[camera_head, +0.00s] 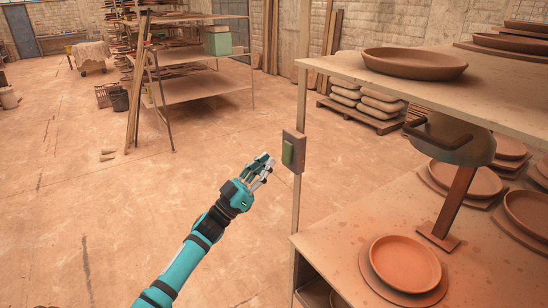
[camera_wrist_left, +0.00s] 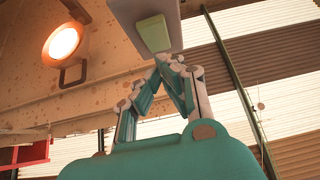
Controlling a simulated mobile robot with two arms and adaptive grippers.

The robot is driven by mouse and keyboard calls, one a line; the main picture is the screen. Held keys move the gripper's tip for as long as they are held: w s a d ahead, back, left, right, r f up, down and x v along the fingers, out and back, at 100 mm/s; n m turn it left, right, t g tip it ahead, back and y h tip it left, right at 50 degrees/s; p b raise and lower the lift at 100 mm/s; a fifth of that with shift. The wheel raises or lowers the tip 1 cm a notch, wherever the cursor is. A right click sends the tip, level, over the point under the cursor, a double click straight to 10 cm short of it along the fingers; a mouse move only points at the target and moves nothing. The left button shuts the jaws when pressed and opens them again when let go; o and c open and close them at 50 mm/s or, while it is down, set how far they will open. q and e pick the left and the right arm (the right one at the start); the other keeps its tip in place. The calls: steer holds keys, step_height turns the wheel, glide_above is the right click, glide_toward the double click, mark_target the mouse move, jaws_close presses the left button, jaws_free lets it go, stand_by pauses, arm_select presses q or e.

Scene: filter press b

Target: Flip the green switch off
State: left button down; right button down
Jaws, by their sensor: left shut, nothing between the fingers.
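The green switch (camera_head: 288,152) sits on a grey plate (camera_head: 299,146) fixed to the shelf's front post. My left gripper (camera_head: 267,160) is shut and empty, just left of the switch and a little below it in the head view. In the left wrist view the green switch (camera_wrist_left: 153,34) shows at the top, on its grey plate (camera_wrist_left: 171,12). The fingertips of my left gripper (camera_wrist_left: 170,60) point at its lower end there. I cannot tell whether they touch it. My right gripper is not in view.
The shelf (camera_head: 350,72) to the right holds several clay plates, such as a large dish (camera_head: 414,62) on top and a round plate (camera_head: 405,264) below. Open floor (camera_head: 110,215) lies to the left.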

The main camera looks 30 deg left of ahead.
mark_target(287, 152)
arm_select(q)
steer(key=shift+w+d+f, duration=0.15)
steer(key=shift+w+d, duration=0.1)
steer(key=shift+w, duration=0.35)
steer(key=shift+w+d+f, duration=0.1)
steer(key=shift+w+d, duration=0.15)
steer(key=shift+w, duration=0.35)
steer(key=b, duration=0.2)
steer(key=f+b, duration=0.1)
steer(key=b, duration=0.1)
steer(key=shift+w+d+f+t+h+b, duration=0.15)
steer(key=shift+w+f+t+h+b, duration=0.15)
steer(key=shift+w+t+h, duration=0.1)
steer(key=shift+r+p, duration=0.55)
steer(key=shift+p, duration=0.2)
steer(key=shift+s, duration=0.1)
steer(key=shift+f+y, duration=0.1)
steer(key=shift+y, duration=0.2)
